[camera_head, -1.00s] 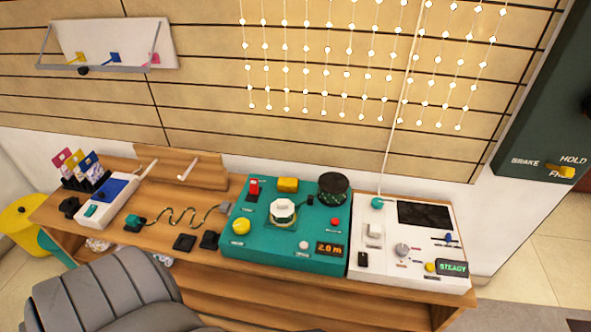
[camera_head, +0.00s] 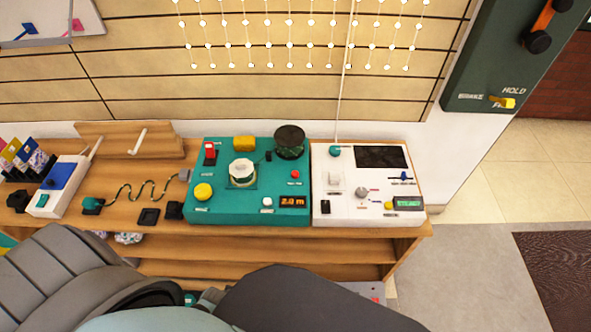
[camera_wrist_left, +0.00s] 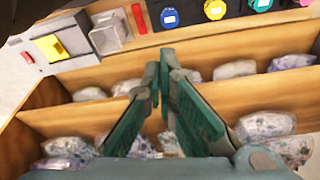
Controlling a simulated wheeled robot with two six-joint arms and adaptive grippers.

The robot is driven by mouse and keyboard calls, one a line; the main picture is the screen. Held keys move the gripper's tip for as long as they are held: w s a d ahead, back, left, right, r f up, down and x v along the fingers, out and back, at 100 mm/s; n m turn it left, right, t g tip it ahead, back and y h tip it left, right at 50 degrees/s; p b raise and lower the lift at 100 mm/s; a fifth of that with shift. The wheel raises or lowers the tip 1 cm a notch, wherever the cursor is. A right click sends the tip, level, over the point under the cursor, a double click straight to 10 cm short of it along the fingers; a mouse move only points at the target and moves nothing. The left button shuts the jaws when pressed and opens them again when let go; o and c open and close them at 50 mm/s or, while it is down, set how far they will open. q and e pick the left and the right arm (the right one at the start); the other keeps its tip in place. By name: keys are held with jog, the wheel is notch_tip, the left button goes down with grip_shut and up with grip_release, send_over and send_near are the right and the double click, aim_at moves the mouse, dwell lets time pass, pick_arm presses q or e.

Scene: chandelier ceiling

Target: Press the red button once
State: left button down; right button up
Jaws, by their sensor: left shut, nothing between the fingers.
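A small round red button (camera_head: 295,174) sits on the right part of the teal console (camera_head: 222,205) in the head view. A red rocker-like switch (camera_head: 210,152) stands at that console's upper left. My left gripper (camera_wrist_left: 160,72) shows in the left wrist view with its teal fingers together and empty, in front of shelves of bagged items. Beyond it, at the top, are a small red piece (camera_wrist_left: 27,57) and a red bar (camera_wrist_left: 139,18); I cannot tell whether either is a button. The left fingertips are not clear in the head view. My right gripper is not in view.
The white console (camera_head: 345,208) adjoins the teal one on the wooden desk (camera_head: 150,236). In the wrist view, a yellow square (camera_wrist_left: 50,47), a clear box (camera_wrist_left: 108,35) and several coloured round parts line the top. A green wall panel (camera_head: 480,60) stands at right.

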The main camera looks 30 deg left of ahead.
pick_arm(q)
jog(key=w+r+n+t+h+p, duration=0.1)
jog(key=w+r+n, duration=0.3)
jog(key=w+r, duration=0.5)
jog(key=w+d+r+n+t+h+p, duration=0.1)
jog(key=w+r+n, duration=0.3)
jog(key=w+r, duration=0.5)
jog(key=w+d+r+n+t+h+p, duration=0.1)
jog(key=w+r+n+t+h+p, duration=0.1)
jog(key=w+r, duration=0.8)
jog(key=shift+w+d+n+p, duration=0.15)
jog(key=shift+w+n+p, duration=0.1)
jog(key=shift+w+n, duration=0.5)
jog(key=shift+w+d+n+p, duration=0.1)
jog(key=shift+w+n+p, duration=0.1)
jog(key=shift+w+n, duration=0.5)
jog(key=w+a+r+n+t+h, duration=0.1)
jog(key=w+r+n, duration=0.4)
jog(key=w, duration=0.2)
jog(key=shift+w+a+r+n+t, duration=0.25)
jog(key=shift+w+a+n+t, duration=0.1)
jog(key=shift+a+t, duration=0.05)
jog(key=b, duration=0.8)
send_over(296, 175)
notch_tip(296, 175, down, 8)
jog(key=shift+f+b, duration=0.3)
jog(key=shift+f, duration=0.15)
jog(key=shift+s, duration=0.1)
jog(key=shift+f, duration=0.4)
